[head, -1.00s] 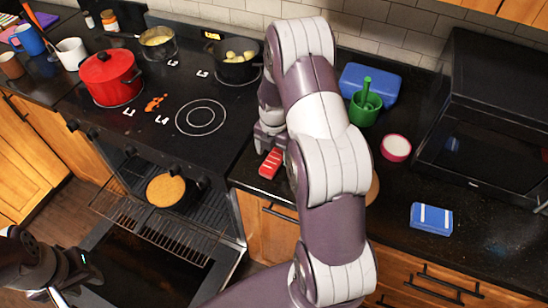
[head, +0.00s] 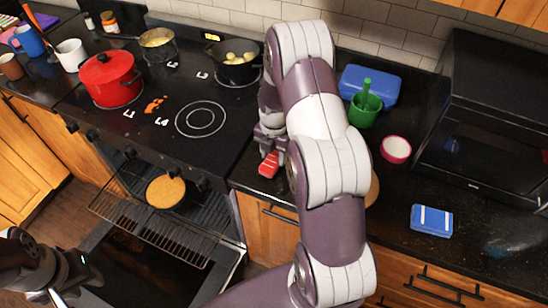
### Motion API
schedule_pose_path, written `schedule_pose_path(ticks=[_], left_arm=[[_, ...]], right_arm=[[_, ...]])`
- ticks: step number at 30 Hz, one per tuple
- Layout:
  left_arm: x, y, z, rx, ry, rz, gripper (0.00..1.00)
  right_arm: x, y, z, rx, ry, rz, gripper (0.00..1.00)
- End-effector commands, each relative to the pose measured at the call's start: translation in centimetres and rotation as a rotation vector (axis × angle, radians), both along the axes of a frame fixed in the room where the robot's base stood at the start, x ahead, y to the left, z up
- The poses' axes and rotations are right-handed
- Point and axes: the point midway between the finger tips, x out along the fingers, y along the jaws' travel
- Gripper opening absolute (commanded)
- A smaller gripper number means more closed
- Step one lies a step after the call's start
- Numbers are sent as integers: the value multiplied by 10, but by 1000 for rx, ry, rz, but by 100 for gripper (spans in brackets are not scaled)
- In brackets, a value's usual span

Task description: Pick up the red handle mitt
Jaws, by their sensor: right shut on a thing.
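The red handle mitt (head: 268,166) is a small red piece with pale stripes on the dark counter, just right of the stove. My right gripper (head: 271,150) points down at it and is shut on it. The forearm and wrist hide part of the gripper and the mitt's right side. I cannot tell whether the mitt is clear of the counter. My left gripper is at the lower left edge of the head view, with its arm (head: 30,268) partly in frame; its fingers are not clearly seen.
The oven door is open, with a pan of something golden (head: 166,190) on its rack. A red pot (head: 110,78) and other pots stand on the stove. A green mortar (head: 364,110), a white-and-pink bowl (head: 396,149) and a blue box (head: 431,220) sit on the right counter.

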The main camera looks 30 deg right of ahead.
Motion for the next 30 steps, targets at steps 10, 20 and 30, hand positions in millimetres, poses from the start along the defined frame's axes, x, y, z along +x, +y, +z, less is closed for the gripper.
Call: schedule_pose_path(ticks=[10,20,30], left_arm=[[0,0,-22,0,0,0,38],[0,0,-33,0,0,0,38],[0,0,-33,0,0,0,38]], right_arm=[[-41,-17,51,-2,-3,-5,12],[-101,-40,91,-1,-2,-3,12],[-109,-42,97,0,0,0,12]])
